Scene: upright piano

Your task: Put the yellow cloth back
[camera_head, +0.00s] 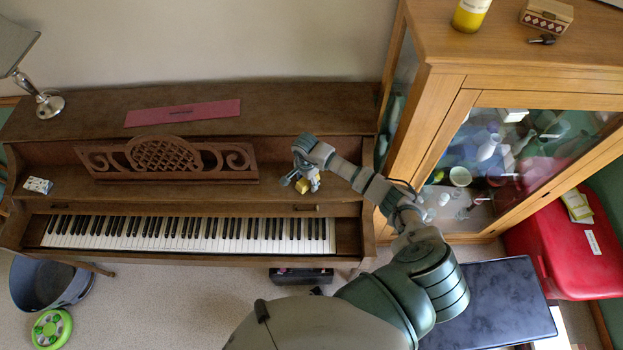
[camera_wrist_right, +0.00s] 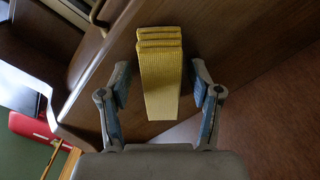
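The yellow cloth (camera_wrist_right: 160,80) is folded into a thick, ribbed block and lies on the brown wood of the piano (camera_head: 335,115). In the head view only part of the cloth (camera_head: 304,187) shows under my right gripper, on the ledge above the keys, right of the carved music stand. My right gripper (camera_head: 302,182) points down over it. In the right wrist view the fingers of this gripper (camera_wrist_right: 159,85) are spread, one on each side of the cloth, with a gap on both sides. My left gripper is not in view.
A red strip (camera_head: 183,113) and a lamp (camera_head: 48,104) are on the piano top. The carved music stand (camera_head: 165,158) is left of the gripper. A glass-fronted cabinet (camera_head: 440,120) stands close on the right. A small patterned item (camera_head: 38,185) lies at the ledge's left end.

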